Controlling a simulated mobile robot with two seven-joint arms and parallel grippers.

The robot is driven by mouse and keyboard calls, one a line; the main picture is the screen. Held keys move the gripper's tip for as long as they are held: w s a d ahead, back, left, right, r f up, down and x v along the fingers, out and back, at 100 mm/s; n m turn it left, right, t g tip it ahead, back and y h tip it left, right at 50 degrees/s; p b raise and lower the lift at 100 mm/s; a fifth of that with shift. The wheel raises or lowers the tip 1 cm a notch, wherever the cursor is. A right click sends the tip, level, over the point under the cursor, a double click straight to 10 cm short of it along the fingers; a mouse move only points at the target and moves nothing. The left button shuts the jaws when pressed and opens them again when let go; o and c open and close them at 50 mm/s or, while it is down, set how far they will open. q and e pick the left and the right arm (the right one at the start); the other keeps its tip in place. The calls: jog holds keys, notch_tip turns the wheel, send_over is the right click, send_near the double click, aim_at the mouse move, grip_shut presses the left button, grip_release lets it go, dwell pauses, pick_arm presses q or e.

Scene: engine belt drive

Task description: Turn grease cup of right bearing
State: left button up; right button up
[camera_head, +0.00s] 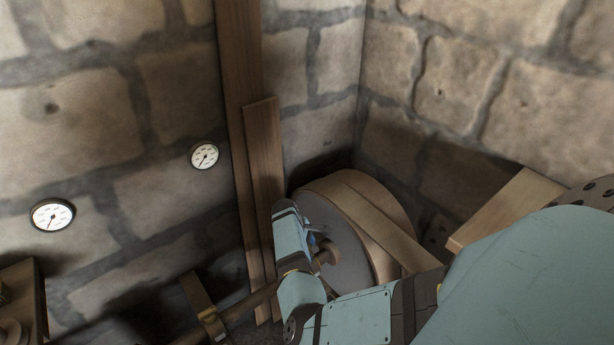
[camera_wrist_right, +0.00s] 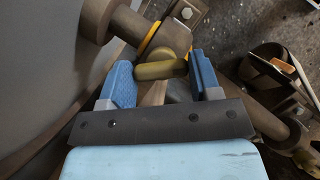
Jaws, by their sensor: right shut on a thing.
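My right gripper (camera_head: 318,236) is in front of the large pulley wheel (camera_head: 345,240) in the head view. In the right wrist view its blue fingers (camera_wrist_right: 163,80) are on either side of a short brass-coloured cylinder, the grease cup (camera_wrist_right: 158,71), and shut on it. The cup sits against a brown bearing housing (camera_wrist_right: 172,40) with a yellow ring. My gripper and arm hide the cup and this bearing in the head view. My left gripper is in neither view.
A shaft (camera_head: 255,297) runs left from the wheel past a bracket (camera_head: 204,308). A broad belt (camera_head: 385,225) passes over the wheel. Wooden posts (camera_head: 265,190) and stone walls stand close behind. Two gauges (camera_head: 204,156) hang on the left wall.

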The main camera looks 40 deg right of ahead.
jog(key=shift+r+m+p, duration=0.4)
jog(key=shift+m+p, duration=0.2)
jog(key=shift+p, duration=0.65)
jog(key=shift+d+f+m+y+p, duration=0.1)
jog(key=shift+m+y+p, duration=0.3)
jog(key=shift+p, duration=0.05)
jog(key=m, duration=0.2)
jog(key=shift+f+m+g+y+p, duration=0.25)
jog(key=shift+m+g+y+p, duration=0.05)
jog(key=shift+g+y+p, duration=0.1)
jog(key=shift+m+y+p, duration=0.4)
jog(key=shift+m+y, duration=0.4)
jog(key=shift+m, duration=1.2)
jog(key=shift+w, duration=0.1)
jog(key=o, duration=0.9)
